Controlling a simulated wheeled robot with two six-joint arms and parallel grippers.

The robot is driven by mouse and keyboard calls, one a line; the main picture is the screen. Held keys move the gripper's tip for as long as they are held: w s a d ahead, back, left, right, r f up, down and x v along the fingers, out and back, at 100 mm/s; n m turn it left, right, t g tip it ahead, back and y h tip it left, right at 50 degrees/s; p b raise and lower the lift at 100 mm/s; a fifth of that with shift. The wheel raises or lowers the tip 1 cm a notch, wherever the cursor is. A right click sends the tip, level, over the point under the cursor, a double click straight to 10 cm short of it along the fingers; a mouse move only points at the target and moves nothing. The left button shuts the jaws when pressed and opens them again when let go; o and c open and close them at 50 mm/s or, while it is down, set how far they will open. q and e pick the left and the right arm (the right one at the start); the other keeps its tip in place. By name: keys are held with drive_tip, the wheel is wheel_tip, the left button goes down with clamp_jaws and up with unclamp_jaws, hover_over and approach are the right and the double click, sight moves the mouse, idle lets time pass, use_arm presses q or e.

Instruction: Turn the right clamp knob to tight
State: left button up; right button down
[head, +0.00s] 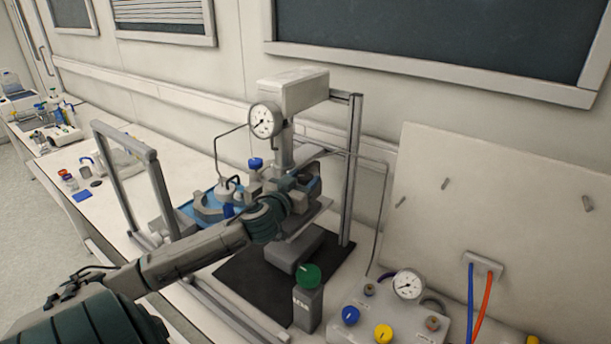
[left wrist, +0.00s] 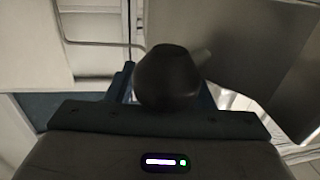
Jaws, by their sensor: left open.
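The pressure reactor, with a white head (head: 292,90) and a round gauge (head: 265,121), stands on the bench. My left gripper (head: 305,180) is at the reactor's right side, below the head. In the left wrist view, a dark rounded knob (left wrist: 168,78) with a paler stub at its right sits between the open blue-grey fingers. I take it for the right clamp knob; I cannot tell whether the fingers touch it. In the head view my gripper hides this knob. My right gripper is not in view.
A green knob (head: 307,275) on a grey post stands in front of the reactor. A valve box (head: 400,318) with a gauge and coloured knobs is at the lower right. Upright frame posts (head: 351,170) stand close to my gripper. Small items lie on the bench at far left.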

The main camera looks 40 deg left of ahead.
use_arm(q)
drive_tip(key=shift+w+a, duration=0.2)
drive_tip(key=shift+w, duration=0.5)
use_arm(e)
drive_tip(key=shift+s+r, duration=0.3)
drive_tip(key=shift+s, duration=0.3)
use_arm(q)
drive_tip(key=c, duration=0.7)
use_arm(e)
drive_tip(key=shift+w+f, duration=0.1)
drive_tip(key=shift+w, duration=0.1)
use_arm(q)
drive_tip(key=shift+h, duration=0.3)
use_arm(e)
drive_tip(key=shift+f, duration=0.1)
use_arm(q)
drive_tip(key=shift+f+m+h, duration=0.1)
drive_tip(key=shift+m+h, duration=0.4)
drive_tip(key=shift+m, duration=0.1)
drive_tip(key=shift+m+t+h, duration=0.3)
drive_tip(key=shift+m+h, duration=0.6)
drive_tip(key=shift+h, duration=0.7)
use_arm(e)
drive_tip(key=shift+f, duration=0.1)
